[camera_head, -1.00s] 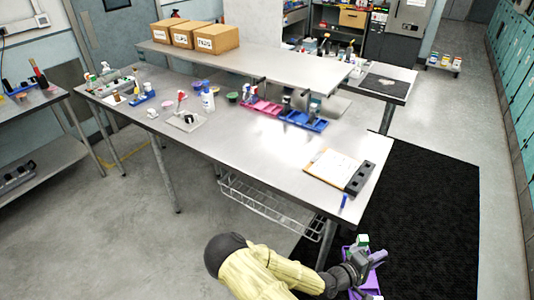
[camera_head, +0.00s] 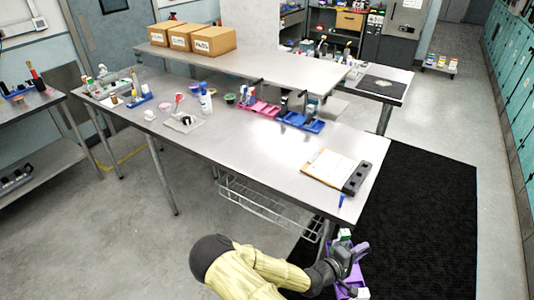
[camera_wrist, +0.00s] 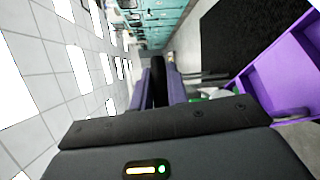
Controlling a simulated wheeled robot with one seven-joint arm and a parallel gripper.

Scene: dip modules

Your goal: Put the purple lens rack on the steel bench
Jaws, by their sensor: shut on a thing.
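The purple lens rack (camera_head: 359,280) is in my gripper (camera_head: 352,252) at the bottom of the head view, in front of the bench's near right corner and below its top. White and green items show in or beside the rack. My gripper is shut on the rack and partly hides it. In the wrist view the rack (camera_wrist: 262,82) is large at the right, with open compartments. The steel bench (camera_head: 250,158) stretches across the middle of the head view.
A clipboard (camera_head: 328,167) and a dark slotted block (camera_head: 357,178) lie near the bench's right end, with a blue marker (camera_head: 341,200). Pink (camera_head: 262,109) and blue (camera_head: 301,121) racks stand under the raised shelf (camera_head: 240,65). The front middle of the bench is clear.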

